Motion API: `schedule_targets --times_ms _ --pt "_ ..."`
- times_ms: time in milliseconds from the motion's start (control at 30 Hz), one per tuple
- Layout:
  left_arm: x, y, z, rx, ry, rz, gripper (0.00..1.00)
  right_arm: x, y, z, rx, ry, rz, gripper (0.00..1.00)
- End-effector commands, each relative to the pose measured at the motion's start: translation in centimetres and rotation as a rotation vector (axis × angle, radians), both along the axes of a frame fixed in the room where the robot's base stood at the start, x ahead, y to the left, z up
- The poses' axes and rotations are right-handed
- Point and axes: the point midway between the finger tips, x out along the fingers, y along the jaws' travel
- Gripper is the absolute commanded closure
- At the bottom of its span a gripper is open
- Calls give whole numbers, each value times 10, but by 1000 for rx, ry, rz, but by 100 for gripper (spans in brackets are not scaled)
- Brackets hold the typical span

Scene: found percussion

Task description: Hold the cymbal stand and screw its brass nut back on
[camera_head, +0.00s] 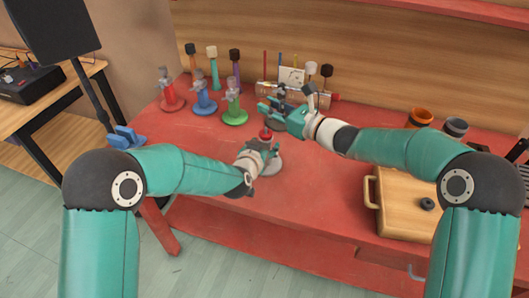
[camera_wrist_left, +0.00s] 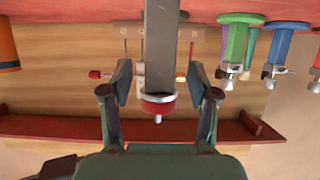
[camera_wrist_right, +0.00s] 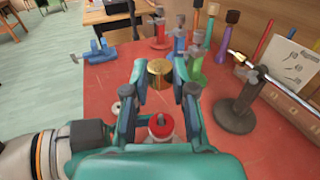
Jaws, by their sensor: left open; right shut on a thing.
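The cymbal stand has a pale round base (camera_head: 272,168) and a red washer on top with a bare metal tip. The washer shows in the left wrist view (camera_wrist_left: 158,107) on a grey post, and in the right wrist view (camera_wrist_right: 162,126). My left gripper (camera_head: 266,148) is at the stand, its open jaws on either side of the post. My right gripper (camera_head: 281,112) is beyond and above the stand. It is shut on the brass nut (camera_wrist_right: 159,73), a gold cylinder between its fingertips, apart from the stand's tip. The nut is not discernible in the head view.
A dark stand with a rod (camera_wrist_right: 237,112) stands close to my right gripper. Red, blue and green clamps (camera_head: 234,106) stand at the back left. A wooden case (camera_head: 405,205) and orange and grey cups (camera_head: 420,117) are at the right. The red table's front middle is clear.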

Motion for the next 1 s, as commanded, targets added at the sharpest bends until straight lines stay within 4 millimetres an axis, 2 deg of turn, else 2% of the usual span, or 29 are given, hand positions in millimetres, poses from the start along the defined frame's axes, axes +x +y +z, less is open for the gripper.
schedule_targets --times_ms 200,567,900,933,1000 --pt "17 -5 -8 0 0 0 40 0 0 0 0 0 0 98" --pt "20 -6 -8 -1 0 0 40 0 0 0 0 0 0 98" --pt "20 -6 -8 -1 0 0 96 0 0 0 0 0 1 98" --pt "20 -6 -8 -1 0 1 100 0 0 0 0 0 1 98" --pt "19 -6 -8 -1 0 1 100 0 1 0 0 0 1 98"
